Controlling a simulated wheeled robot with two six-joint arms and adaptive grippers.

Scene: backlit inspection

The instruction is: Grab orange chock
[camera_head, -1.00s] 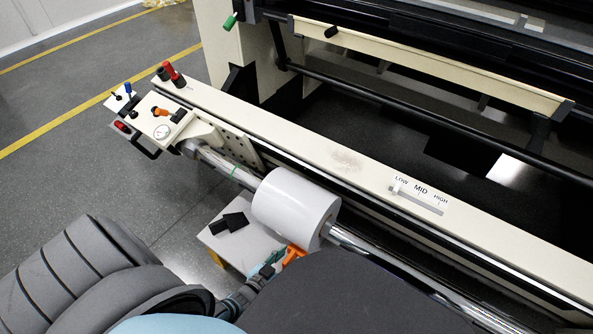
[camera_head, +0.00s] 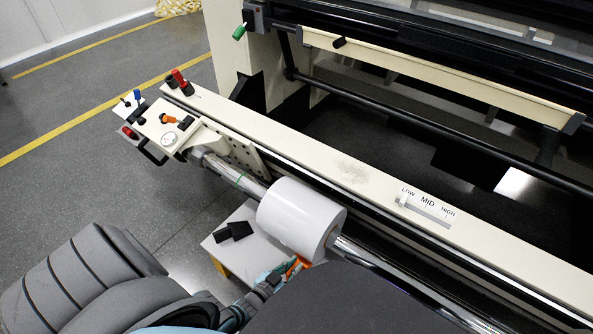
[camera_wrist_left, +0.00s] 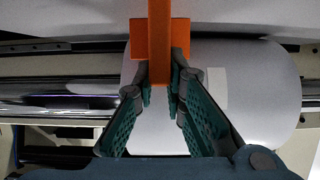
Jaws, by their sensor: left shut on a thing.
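The orange chock (camera_wrist_left: 159,40) shows in the left wrist view as a long bar with a wider block behind it. My left gripper (camera_wrist_left: 164,88) is shut on its lower end, with one green finger on each side. In the head view the orange chock (camera_head: 298,268) shows only in part, beside the near end of the white roll (camera_head: 303,218). My left gripper (camera_head: 272,282) comes in from the left there, partly hidden by my own body. I cannot tell whether the chock touches the roll. My right gripper is not in view.
The roll sits on a shiny shaft (camera_head: 393,269) along the machine's cream rail (camera_head: 345,170). A small table (camera_head: 262,251) with a black object (camera_head: 234,231) stands below the roll. A control panel (camera_head: 165,128) is at the rail's left end. Open floor lies left.

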